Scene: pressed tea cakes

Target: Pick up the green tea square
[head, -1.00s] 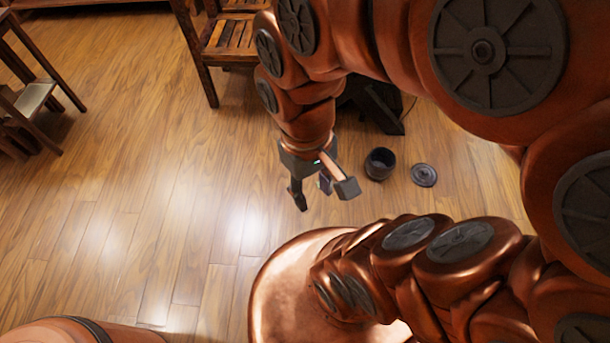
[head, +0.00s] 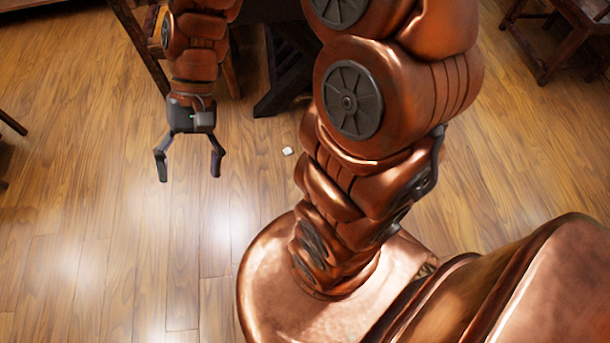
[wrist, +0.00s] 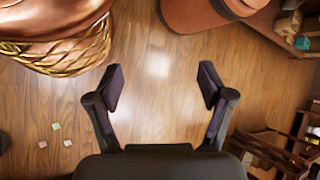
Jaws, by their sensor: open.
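Three small pale squares lie on the wooden floor at the lower left of the wrist view. One looks faintly green (wrist: 55,126), one is pinkish (wrist: 43,144), and one is whitish (wrist: 67,142). My gripper (wrist: 160,85) is open and empty, with the squares off to the left of its fingers. In the head view my gripper (head: 189,172) hangs above the floor, fingers spread. A small whitish square (head: 288,151) lies on the floor to its right; I cannot tell which of the squares it is.
Dark wooden furniture (head: 285,70) stands behind my gripper, and more (head: 560,40) is at the upper right. In the wrist view, shelves with boxes and a teal item (wrist: 302,43) are at the right. Open floor lies below my gripper in the head view.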

